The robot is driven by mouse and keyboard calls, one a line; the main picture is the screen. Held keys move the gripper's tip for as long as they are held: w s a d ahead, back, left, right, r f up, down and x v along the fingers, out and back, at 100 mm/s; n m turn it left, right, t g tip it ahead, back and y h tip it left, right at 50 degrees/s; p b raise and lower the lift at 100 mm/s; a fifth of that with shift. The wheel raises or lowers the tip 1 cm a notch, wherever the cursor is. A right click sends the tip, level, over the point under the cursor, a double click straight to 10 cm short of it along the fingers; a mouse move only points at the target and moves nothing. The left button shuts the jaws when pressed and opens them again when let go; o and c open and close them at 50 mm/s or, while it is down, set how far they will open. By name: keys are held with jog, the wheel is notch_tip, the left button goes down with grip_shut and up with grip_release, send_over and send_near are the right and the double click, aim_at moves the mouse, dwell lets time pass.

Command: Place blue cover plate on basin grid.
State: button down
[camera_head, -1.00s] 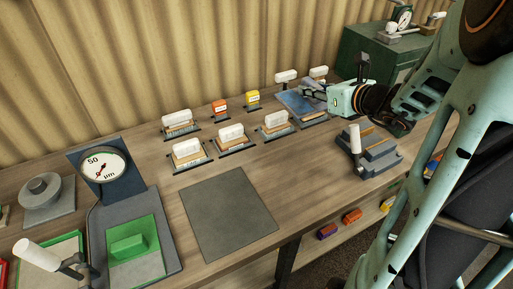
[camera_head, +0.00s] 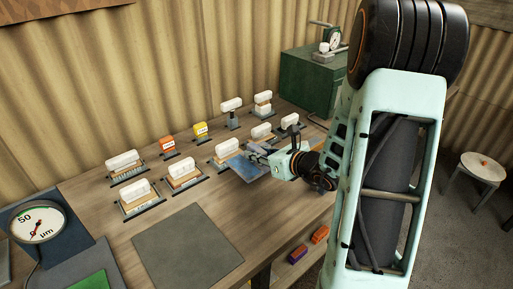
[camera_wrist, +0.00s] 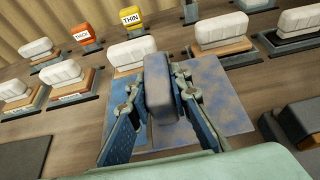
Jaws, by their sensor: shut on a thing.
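The blue cover plate (camera_head: 241,168), mottled blue and grey with a block handle, is in my gripper (camera_head: 262,155). The wrist view shows the two fingers (camera_wrist: 160,92) shut on the sides of the handle, with the plate (camera_wrist: 215,95) spread out beneath them. The plate is over the bench, just in front of the row of white-handled brushes. I cannot tell how far above the bench top it is. I cannot make out a basin grid in any view.
White-handled brushes (camera_head: 183,172) stand in rows along the bench, with orange (camera_head: 168,146) and yellow (camera_head: 200,131) blocks behind. A bare grey mat (camera_head: 187,247) lies front left. A dial gauge (camera_head: 36,222) stands far left. A green cabinet (camera_head: 309,80) stands at the back right.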

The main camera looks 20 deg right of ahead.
aim_at(257, 163)
jog(key=shift+w+f+b, duration=0.1)
jog(key=shift+f+b, duration=0.2)
jog(key=shift+f, duration=1.4)
jog(key=shift+f, duration=0.15)
jog(key=c, duration=2.1)
grip_release()
jog(key=shift+f, duration=0.2)
jog(key=o, duration=0.3)
jog(key=shift+s, duration=0.2)
jog(key=shift+o, duration=0.2)
jog(key=shift+r, duration=0.1)
